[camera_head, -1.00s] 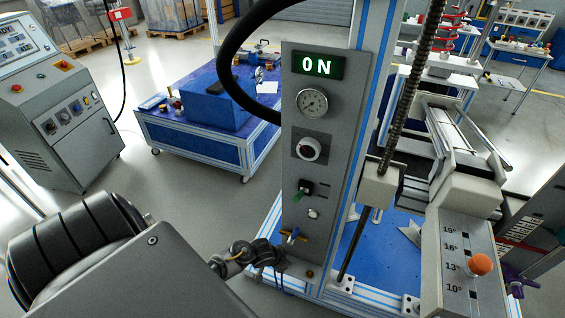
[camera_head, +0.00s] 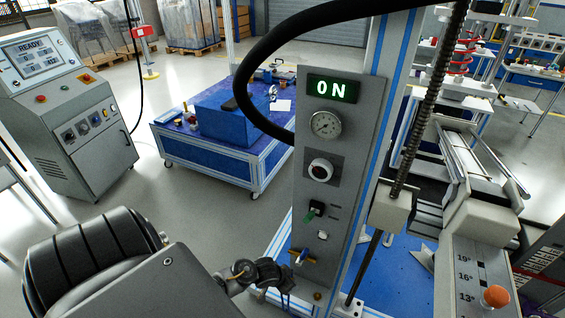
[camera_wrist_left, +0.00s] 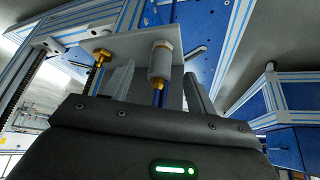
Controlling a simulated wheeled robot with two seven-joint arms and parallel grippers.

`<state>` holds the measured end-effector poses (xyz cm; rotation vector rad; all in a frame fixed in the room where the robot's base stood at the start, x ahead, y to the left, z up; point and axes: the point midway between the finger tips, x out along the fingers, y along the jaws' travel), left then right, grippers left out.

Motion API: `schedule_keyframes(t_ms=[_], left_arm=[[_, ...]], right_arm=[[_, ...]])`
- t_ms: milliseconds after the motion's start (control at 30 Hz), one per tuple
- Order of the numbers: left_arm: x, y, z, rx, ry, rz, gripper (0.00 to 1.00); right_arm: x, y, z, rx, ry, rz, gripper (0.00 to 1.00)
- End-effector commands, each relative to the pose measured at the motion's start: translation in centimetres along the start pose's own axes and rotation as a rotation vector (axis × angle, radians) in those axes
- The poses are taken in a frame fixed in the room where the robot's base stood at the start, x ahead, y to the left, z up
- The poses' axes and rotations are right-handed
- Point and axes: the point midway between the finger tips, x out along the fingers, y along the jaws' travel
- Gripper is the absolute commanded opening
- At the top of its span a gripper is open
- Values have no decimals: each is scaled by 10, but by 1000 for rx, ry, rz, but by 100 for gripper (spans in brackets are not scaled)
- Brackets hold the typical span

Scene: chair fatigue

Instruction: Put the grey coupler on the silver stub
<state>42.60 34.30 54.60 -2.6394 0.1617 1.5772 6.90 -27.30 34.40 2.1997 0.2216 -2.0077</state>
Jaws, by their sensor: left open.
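In the left wrist view a grey cylinder, which looks like the grey coupler (camera_wrist_left: 160,62), has brass fittings at both ends and a blue piece below it. It stands between the two spread fingers of my left gripper (camera_wrist_left: 160,80), with gaps showing on both sides. In the head view my left gripper (camera_head: 268,272) is beside the lower end of the grey panel, and the coupler cannot be made out there. I cannot pick out the silver stub with certainty in either view. My right gripper is not in view.
The grey panel (camera_head: 325,150) carries a lit ON display, a gauge and a yellow lever (camera_head: 302,256) close to the gripper. A black hose (camera_head: 245,75) arches to the panel. A blue-topped cart (camera_head: 215,160) and a control console (camera_head: 75,125) stand behind, with open floor between.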

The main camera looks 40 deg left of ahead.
Motion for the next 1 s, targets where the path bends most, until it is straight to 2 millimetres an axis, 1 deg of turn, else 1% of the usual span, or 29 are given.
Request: schedule_keyframes(t_ms=[33, 200, 300, 400, 600, 1000], left_arm=[[-14, 0, -1, 1, 1, 0, 57], [-48, 0, -1, 1, 0, -1, 57], [-63, 0, -1, 1, 0, -1, 57], [-73, 0, -1, 0, 0, 0, 57], [-80, -1, 0, 0, -1, -1, 57], [-80, 0, 0, 0, -1, -1, 57]], right_arm=[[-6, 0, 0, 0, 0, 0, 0], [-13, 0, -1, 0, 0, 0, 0], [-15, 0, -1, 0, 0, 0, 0], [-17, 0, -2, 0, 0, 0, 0], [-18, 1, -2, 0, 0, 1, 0], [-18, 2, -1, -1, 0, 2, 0]])
